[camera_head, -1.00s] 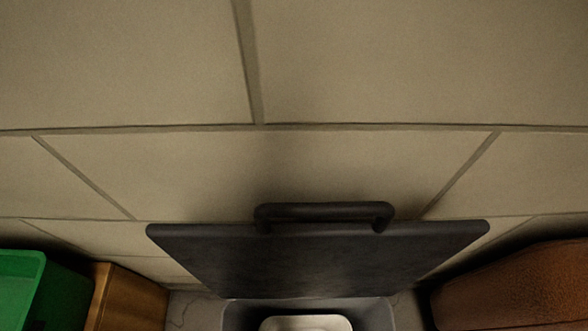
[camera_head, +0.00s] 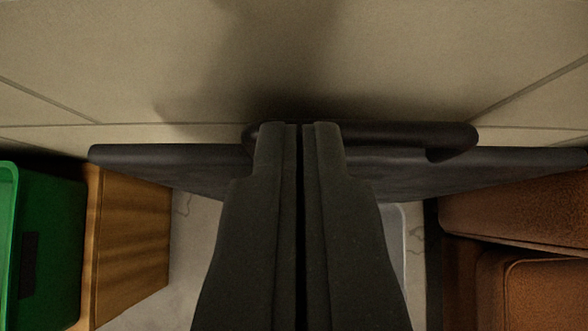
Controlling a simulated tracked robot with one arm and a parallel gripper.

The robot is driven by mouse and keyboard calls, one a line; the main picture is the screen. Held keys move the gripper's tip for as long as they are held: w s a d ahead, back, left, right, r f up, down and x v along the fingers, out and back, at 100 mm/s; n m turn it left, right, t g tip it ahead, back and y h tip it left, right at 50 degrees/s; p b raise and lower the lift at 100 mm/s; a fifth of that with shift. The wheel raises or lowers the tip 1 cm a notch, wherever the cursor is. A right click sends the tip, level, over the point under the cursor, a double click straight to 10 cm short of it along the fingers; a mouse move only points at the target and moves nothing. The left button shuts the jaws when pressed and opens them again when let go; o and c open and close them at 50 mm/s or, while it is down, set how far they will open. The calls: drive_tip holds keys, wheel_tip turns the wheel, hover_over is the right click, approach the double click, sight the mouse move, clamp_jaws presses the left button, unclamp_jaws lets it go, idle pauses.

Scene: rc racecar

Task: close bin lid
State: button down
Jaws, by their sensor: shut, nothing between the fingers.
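The bin lid (camera_head: 450,172) is a dark panel standing raised close to the tiled wall. A dark bar handle (camera_head: 405,136) runs along its top edge. My gripper (camera_head: 300,128) is shut and empty. Its tips overlap the left part of the handle in the picture; I cannot tell whether they touch it. The fingers hide the middle of the lid and most of the bin below. Only a pale strip, perhaps of the bin (camera_head: 395,235), shows to the right of the fingers.
A green crate (camera_head: 50,250) and a wooden box (camera_head: 130,235) stand at the left. Brown leather-like furniture (camera_head: 515,210) stands at the right. The tiled wall (camera_head: 420,60) rises behind the lid. A light stone-like floor (camera_head: 195,240) shows between the wooden box and my fingers.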

drive_tip(key=shift+x, duration=2)
drive_tip(key=shift+w+f, duration=0.2)
drive_tip(key=shift+w, duration=0.1)
drive_tip(key=shift+f, duration=0.1)
drive_tip(key=shift+d, duration=0.1)
